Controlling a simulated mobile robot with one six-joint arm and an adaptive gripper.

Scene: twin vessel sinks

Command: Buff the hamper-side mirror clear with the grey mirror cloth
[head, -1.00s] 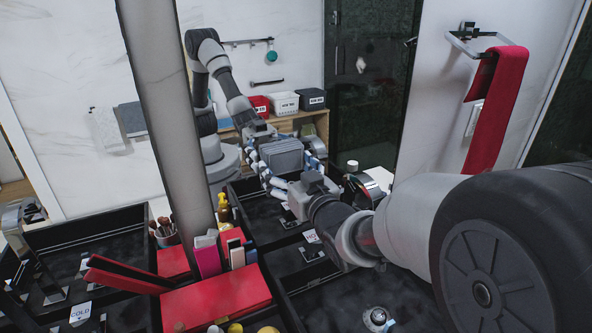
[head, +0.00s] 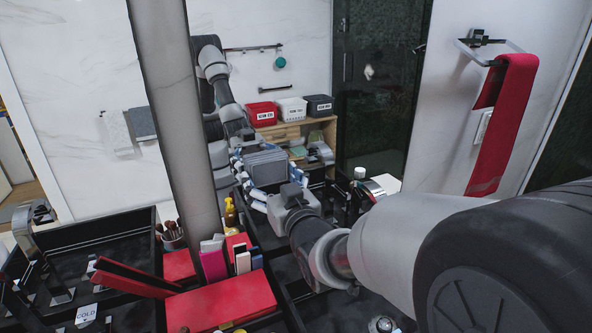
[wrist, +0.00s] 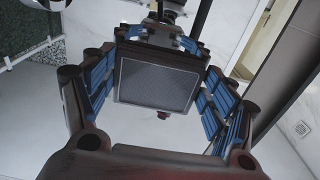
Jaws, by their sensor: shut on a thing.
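My gripper (head: 265,168) is shut on the grey mirror cloth (head: 267,164), which shows as a flat, rounded square pad between blue-padded fingers. In the wrist view the grey pad (wrist: 155,82) sits between the fingers, facing the camera. The arm reaches in from the right, above the dark counter. The mirror (head: 300,60) appears to be the large surface behind the gripper, showing a reflected arm that meets my gripper from the other side. The mirror's edges are unclear. I cannot tell whether the pad touches the glass, or how clouded it is. The hamper cannot be made out.
A grey upright post (head: 172,110) stands left of the gripper. Below it are a red box (head: 222,300), upright small packets and a yellow pump bottle (head: 230,212). A dark basin (head: 95,245) lies left. A red towel (head: 505,120) hangs at right. Bins (head: 291,109) show behind.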

